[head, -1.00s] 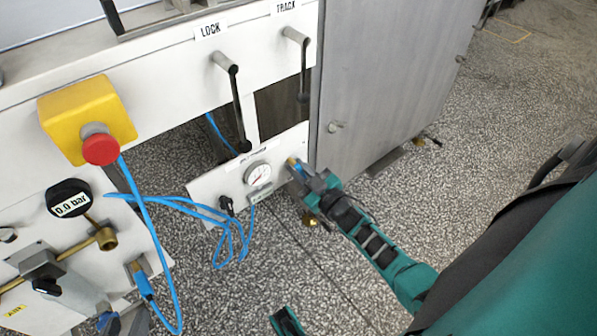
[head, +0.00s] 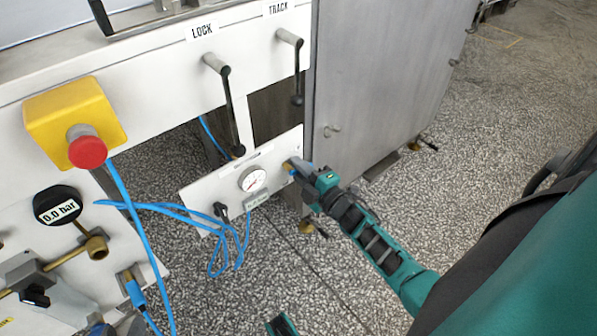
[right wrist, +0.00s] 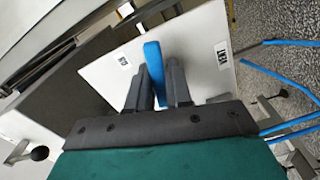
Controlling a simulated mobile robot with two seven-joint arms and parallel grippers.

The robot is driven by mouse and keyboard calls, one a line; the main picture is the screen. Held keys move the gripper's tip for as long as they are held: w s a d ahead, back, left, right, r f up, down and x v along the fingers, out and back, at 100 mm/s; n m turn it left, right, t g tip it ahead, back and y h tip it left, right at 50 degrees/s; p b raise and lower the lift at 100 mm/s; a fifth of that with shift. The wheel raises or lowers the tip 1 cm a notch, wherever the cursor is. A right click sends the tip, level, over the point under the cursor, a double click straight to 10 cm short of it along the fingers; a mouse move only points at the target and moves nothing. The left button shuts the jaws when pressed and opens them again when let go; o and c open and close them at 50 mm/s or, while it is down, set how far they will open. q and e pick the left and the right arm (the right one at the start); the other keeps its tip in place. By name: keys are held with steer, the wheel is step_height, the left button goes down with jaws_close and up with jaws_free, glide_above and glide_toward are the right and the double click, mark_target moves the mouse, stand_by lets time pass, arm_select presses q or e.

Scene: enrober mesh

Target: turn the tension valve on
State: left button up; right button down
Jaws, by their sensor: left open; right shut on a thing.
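A small white panel (head: 205,201) with a round gauge (head: 252,180) stands low under the machine. A valve with a blue handle (right wrist: 154,68) is at the panel's right end. In the head view my right gripper (head: 299,167) is at this end and hides most of the valve; a bit of brass shows beside it. In the right wrist view the blue handle stands between the two dark fingers (right wrist: 158,88), and the gripper is shut on it. A small teal part of mine shows at the bottom edge of the head view, but no left fingers show.
The LOCK lever (head: 228,105) and TRACK lever (head: 294,68) hang above the panel. A red stop button (head: 87,150) on a yellow box and loose blue hoses (head: 170,207) are at left. A grey cabinet (head: 380,80) stands close behind the right gripper. Speckled floor is open at right.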

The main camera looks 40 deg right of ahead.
steer(key=shift+r+n, duration=0.15)
steer(key=shift+n, duration=1.05)
arm_select(q)
steer(key=shift+d, duration=0.1)
arm_select(e)
steer(key=shift+n, duration=0.3)
arm_select(q)
steer(key=shift+f, duration=0.1)
arm_select(e)
steer(key=shift+r, duration=0.1)
steer(key=c, duration=1.1)
jaws_free()
arm_select(q)
steer(key=shift+s+a+r+p, duration=0.1)
steer(key=shift+a+r+p, duration=0.35)
steer(key=shift+p, duration=0.65)
arm_select(e)
steer(key=s, duration=0.8)
steer(key=s+d, duration=0.1)
steer(key=s, duration=0.4)
arm_select(q)
steer(key=shift+d+r, duration=0.1)
steer(key=shift+r, duration=0.05)
arm_select(e)
steer(key=shift+w, duration=0.1)
